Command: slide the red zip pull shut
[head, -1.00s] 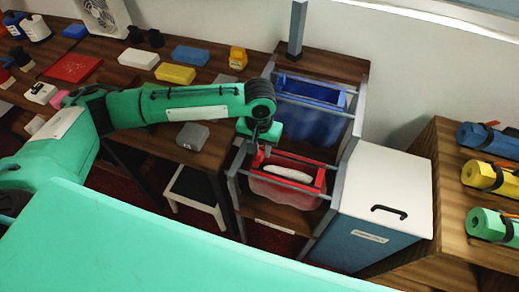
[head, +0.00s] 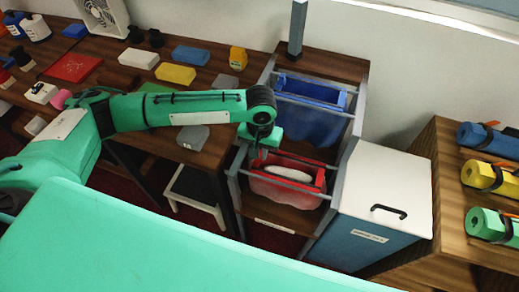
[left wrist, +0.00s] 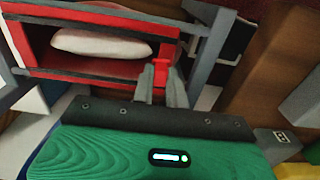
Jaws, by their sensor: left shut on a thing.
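The red bag (head: 318,180) hangs in the near bay of a grey rack, its red-rimmed mouth open over a white item (head: 290,175). The white item also shows in the left wrist view (left wrist: 100,44). My left gripper (head: 258,153) is at the left end of the bag's mouth. In the left wrist view my left gripper (left wrist: 162,82) is shut on the red zip pull (left wrist: 160,70), at the corner of the red rim. The fingers hide part of the pull. My right gripper is not in view.
A blue bag (head: 310,118) hangs in the bay behind. Grey rack bars (head: 285,182) cross close over the red bag. A white-topped bin (head: 385,190) stands to the right. A table with several boxes, one yellow (head: 175,74), is at the left.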

